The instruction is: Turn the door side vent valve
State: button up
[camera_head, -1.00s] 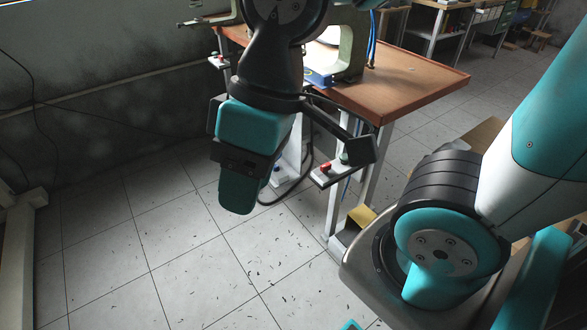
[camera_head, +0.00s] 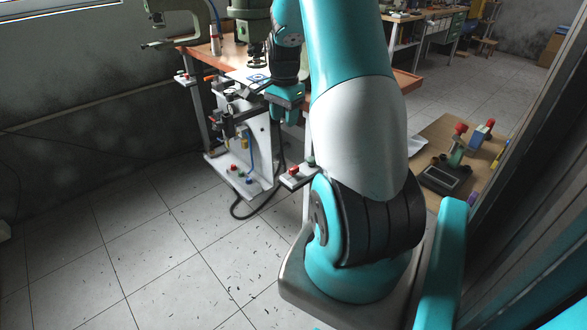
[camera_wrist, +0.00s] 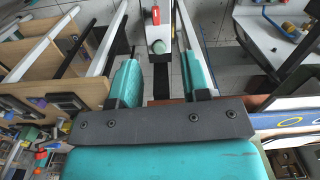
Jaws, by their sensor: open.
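I cannot tell for sure which fitting is the door side vent valve. In the head view, a pneumatic assembly (camera_head: 238,118) with dark fittings, red parts and a blue hose stands on a white panel under the press table. My gripper (camera_head: 284,108) is beside it on the right, partly behind my own arm. In the wrist view my gripper (camera_wrist: 162,72) is open, its two teal fingers apart with nothing held. Beyond and between the fingers is a white bracket (camera_wrist: 168,35) with a red button and a grey-green knob. None of these touches the fingers visibly.
The press table (camera_head: 403,80) stands close around my gripper. A control bracket (camera_head: 297,176) with a red button juts out near my arm. A wooden bench (camera_head: 437,135) with a lever device is at right. The tiled floor (camera_head: 150,255) at left front is clear.

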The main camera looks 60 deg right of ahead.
aim_at(294, 168)
jog(key=shift+m, duration=0.7)
jog(key=f, duration=0.6)
jog(key=s+d+f, duration=0.1)
jog(key=f, duration=0.5)
jog(key=d+f+p, duration=0.1)
jog(key=f, duration=0.5)
jog(key=shift+s+d+f, duration=0.25)
jog(key=shift+s+f, duration=0.05)
grip_shut()
